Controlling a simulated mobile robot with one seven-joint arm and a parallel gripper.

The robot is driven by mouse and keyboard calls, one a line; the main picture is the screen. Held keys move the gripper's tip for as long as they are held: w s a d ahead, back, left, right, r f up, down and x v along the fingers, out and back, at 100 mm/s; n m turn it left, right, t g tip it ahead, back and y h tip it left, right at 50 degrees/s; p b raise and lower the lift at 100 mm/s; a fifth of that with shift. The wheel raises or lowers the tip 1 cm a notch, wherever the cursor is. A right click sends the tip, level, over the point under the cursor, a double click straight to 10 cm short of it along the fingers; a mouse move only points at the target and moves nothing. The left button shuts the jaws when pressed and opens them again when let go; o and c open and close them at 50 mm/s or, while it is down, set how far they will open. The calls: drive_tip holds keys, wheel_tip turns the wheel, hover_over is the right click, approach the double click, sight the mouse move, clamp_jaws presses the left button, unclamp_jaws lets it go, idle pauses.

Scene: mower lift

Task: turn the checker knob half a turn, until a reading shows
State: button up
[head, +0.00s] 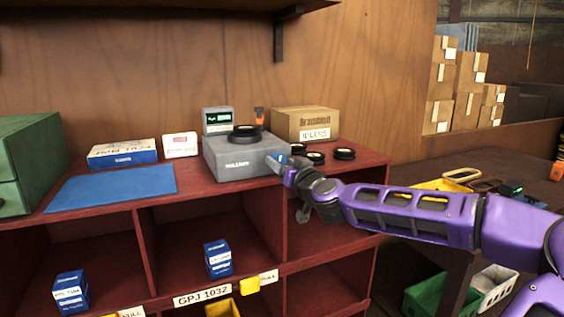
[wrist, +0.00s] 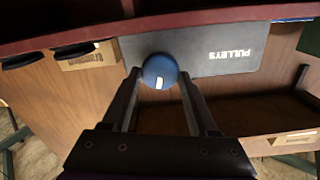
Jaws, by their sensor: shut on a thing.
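The grey checker (head: 235,158) stands on the red shelf top, with a black pulley on its top and a small display (head: 218,119) at its back. The display is lit with green marks too small to read. The round blue knob (wrist: 158,68) is on the checker's front face, beside the lettering "PULLEYS", which appears upside down in the wrist view. The knob's white mark points down in that view. My gripper (head: 278,162) is shut on the knob, one finger on each side. In the head view, the gripper mostly hides the knob.
Several black pulleys (head: 344,154) lie to the right of the checker, before a cardboard box (head: 305,122). A blue mat (head: 112,187) and small boxes (head: 123,154) are on the left. Open cubbies with a few blue boxes (head: 217,258) lie below.

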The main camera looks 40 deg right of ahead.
drive_tip(key=m+p, duration=0.1)
drive_tip(key=m, duration=0.3)
drive_tip(key=shift+m+p, duration=0.3)
drive_tip(key=m+p, duration=0.1)
drive_tip(key=m, duration=0.2)
drive_tip(key=shift+d+m, duration=0.1)
drive_tip(key=shift+m, duration=0.2)
drive_tip(key=m+p, duration=0.1)
drive_tip(key=m, duration=0.2)
drive_tip(key=shift+f+m, duration=0.1)
drive_tip(key=shift+m, duration=0.2)
drive_tip(key=m+p, duration=0.1)
drive_tip(key=m, duration=0.3)
drive_tip(key=shift+f+m, duration=0.15)
drive_tip(key=shift+m, duration=0.15)
drive_tip(key=shift+f+m+p, duration=0.2)
drive_tip(key=shift+m+p, duration=1.85)
drive_tip(key=shift+m, duration=5.45)
